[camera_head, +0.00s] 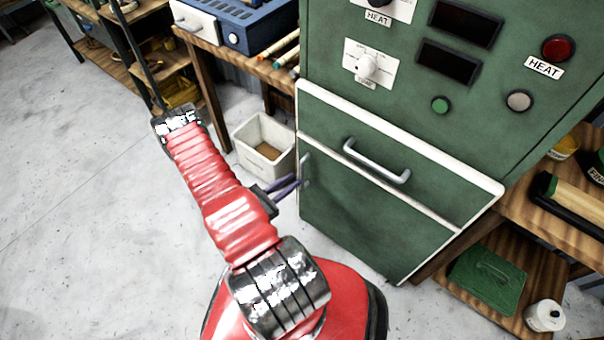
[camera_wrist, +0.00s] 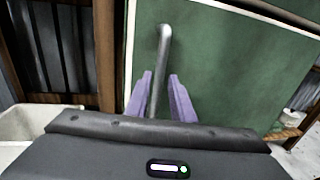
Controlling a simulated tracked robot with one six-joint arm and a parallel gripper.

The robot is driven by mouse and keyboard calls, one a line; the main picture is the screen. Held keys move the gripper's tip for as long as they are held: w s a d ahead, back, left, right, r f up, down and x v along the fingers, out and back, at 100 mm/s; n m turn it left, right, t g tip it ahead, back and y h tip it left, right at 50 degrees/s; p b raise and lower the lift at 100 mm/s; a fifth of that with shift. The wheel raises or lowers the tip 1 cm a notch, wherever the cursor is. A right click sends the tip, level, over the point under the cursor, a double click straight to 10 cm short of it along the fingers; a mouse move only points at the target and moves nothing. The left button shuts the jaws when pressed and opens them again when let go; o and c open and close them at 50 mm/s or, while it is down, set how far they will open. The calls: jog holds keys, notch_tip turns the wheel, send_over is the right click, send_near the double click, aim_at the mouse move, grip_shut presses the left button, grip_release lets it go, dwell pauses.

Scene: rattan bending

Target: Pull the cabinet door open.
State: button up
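The green cabinet door (camera_head: 355,215) is the lower panel of the green cabinet and looks flush with its front. It fills much of the wrist view (camera_wrist: 225,70). Its grey upright handle (camera_head: 305,165) is near the door's left edge. In the wrist view the handle (camera_wrist: 164,50) runs down between the two purple fingers. My gripper (camera_head: 296,182) is at the handle's lower part, coming from the left. In the wrist view my gripper (camera_wrist: 160,76) looks open, one finger on each side of the handle, with a gap on the right. Contact on the left cannot be told.
Above the door is a white-edged panel with a horizontal handle (camera_head: 376,160). A whitish bin (camera_head: 264,143) stands on the floor left of the cabinet, close to my gripper. A wooden shelf (camera_head: 495,285) stands at the right. The floor at left is clear.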

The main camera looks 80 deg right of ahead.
aim_at(302, 174)
jog(key=shift+x, duration=2.8)
jog(key=shift+c, duration=0.6)
grip_shut()
